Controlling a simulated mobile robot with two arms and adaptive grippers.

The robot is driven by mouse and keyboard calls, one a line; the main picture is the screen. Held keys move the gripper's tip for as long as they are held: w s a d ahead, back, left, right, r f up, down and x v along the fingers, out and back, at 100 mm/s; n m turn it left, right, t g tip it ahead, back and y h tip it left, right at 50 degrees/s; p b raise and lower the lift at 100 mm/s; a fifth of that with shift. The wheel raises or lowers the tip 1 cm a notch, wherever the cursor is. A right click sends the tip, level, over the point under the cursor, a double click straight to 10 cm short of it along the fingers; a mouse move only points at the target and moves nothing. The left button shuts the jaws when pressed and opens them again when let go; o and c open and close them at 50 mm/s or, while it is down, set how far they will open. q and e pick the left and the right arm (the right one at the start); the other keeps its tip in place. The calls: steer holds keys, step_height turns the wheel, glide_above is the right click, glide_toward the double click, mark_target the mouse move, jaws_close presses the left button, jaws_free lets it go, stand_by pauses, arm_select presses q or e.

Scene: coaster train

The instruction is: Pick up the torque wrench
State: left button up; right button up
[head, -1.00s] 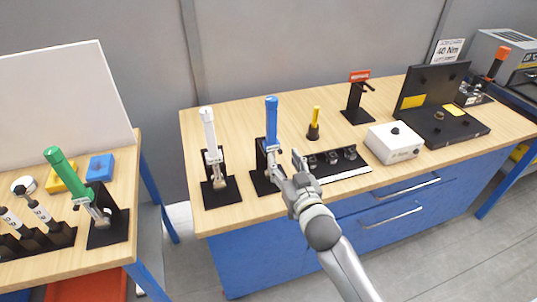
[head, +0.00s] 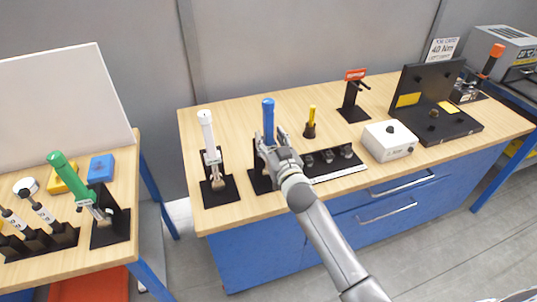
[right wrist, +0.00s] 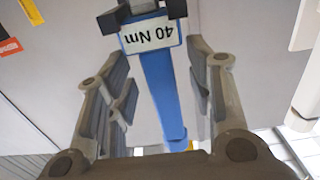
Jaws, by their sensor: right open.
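A torque wrench with a blue handle (head: 268,118) stands upright in a black stand on the wooden bench. In the right wrist view its blue body (right wrist: 160,90) carries a "40 Nm" label and lies between my fingers. My right gripper (head: 274,148) is open around the wrench, in front of the stand; in the right wrist view its fingers (right wrist: 158,85) stand on either side with gaps visible. The gripper hides the wrench's lower part in the head view. My left gripper is not in view.
A white-handled wrench (head: 207,130) stands close on the left. A socket rail (head: 335,172) and a yellow-handled tool (head: 311,118) are close on the right. A white box (head: 389,141) stands further right. A green-handled wrench (head: 70,172) is on the left table. A card (head: 443,50) reads "40 Nm".

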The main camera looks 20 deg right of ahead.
steer(key=shift+w, duration=1.05)
jaws_close()
steer(key=shift+r, duration=0.15)
